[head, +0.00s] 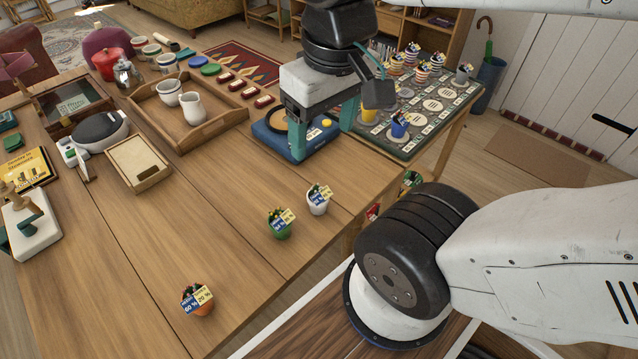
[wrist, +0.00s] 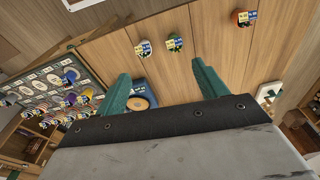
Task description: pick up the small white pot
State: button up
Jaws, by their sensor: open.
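The small white pot (head: 318,204) stands upright on the wooden table, with a plant and blue and yellow tags. It also shows in the wrist view (wrist: 144,54), at the top middle. A green pot (head: 280,230) stands close beside it to the left and nearer. An orange pot (head: 198,307) stands farther off at the front. My gripper (head: 322,138) is open and empty, with green fingers pointing down over the blue scale. It is beyond the white pot in the head view, apart from it. In the wrist view the fingers (wrist: 160,82) are spread wide below the pots.
A blue scale (head: 268,142) sits under my gripper. A wooden tray (head: 228,122) with a white cup and jug is to the left. A board (head: 455,112) with several small pots is at the right. The table around the white pot's left side is mostly clear.

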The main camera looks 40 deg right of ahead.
aim_at(317, 197)
jog(key=z, duration=2.35)
jog(key=k, duration=0.95)
jog(key=u, duration=2.35)
